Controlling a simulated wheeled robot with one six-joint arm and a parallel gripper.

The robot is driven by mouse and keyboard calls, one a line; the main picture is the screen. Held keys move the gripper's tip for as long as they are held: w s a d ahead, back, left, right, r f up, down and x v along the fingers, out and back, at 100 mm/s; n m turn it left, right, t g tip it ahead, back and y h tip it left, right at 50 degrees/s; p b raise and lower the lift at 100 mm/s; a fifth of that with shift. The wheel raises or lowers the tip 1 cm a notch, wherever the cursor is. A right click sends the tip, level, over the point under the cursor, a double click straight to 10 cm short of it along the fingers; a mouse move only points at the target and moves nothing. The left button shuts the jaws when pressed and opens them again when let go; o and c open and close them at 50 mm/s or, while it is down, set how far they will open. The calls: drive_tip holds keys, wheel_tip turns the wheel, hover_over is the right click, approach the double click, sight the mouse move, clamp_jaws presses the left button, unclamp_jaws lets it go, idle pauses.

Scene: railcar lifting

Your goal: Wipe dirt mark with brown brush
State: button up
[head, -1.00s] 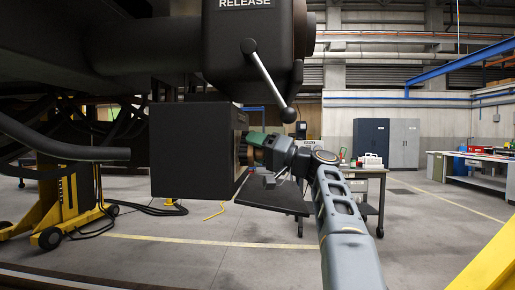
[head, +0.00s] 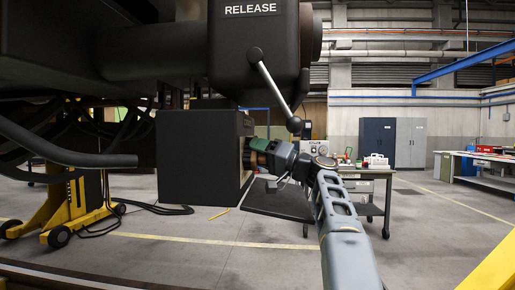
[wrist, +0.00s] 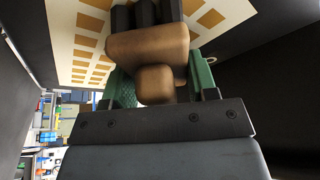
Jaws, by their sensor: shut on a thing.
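My gripper (wrist: 158,80) has green fingers and is shut on the brown brush (wrist: 148,43), with its rounded knob between them in the wrist view. The brush's black bristles (wrist: 146,13) point at a cream panel with tan squares (wrist: 85,45). They look close to it or on it; I cannot tell if they touch. In the head view my gripper (head: 259,147) is at the right side of a dark box (head: 198,157), and the brush is mostly hidden there. I cannot make out the dirt mark; the brush may cover it.
A dark housing marked RELEASE with a lever (head: 275,84) hangs just above my gripper. A flat dark plate (head: 280,203) lies below it. A workbench (head: 370,174) stands behind, and a yellow jack (head: 72,205) stands at left. Dark walls flank the panel in the wrist view.

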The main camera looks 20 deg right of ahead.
drive_tip(key=shift+w+d+p, duration=0.25)
drive_tip(key=shift+w+p, duration=0.05)
drive_tip(key=shift+w, duration=0.3)
drive_tip(key=shift+s+a+f+b, duration=0.15)
drive_tip(key=shift+s+a+b, duration=0.4)
drive_tip(key=shift+s+b, duration=0.4)
drive_tip(key=shift+s+a+r+b, duration=0.2)
drive_tip(key=shift+s+a+b, duration=0.35)
drive_tip(key=shift+s+b, duration=0.25)
drive_tip(key=shift+s+d, duration=0.45)
drive_tip(key=shift+d, duration=0.4)
drive_tip(key=shift+s+d, duration=0.5)
drive_tip(key=shift+d, duration=0.4)
drive_tip(key=shift+s+d, duration=0.45)
drive_tip(key=shift+d, duration=0.4)
drive_tip(key=shift+d, duration=0.1)
drive_tip(key=shift+s+d+p, duration=0.15)
drive_tip(key=shift+s+d, duration=0.2)
drive_tip(key=shift+d, duration=0.25)
drive_tip(key=shift+s+d+p, duration=0.15)
drive_tip(key=shift+s+d, duration=0.2)
drive_tip(key=shift+d, duration=0.2)
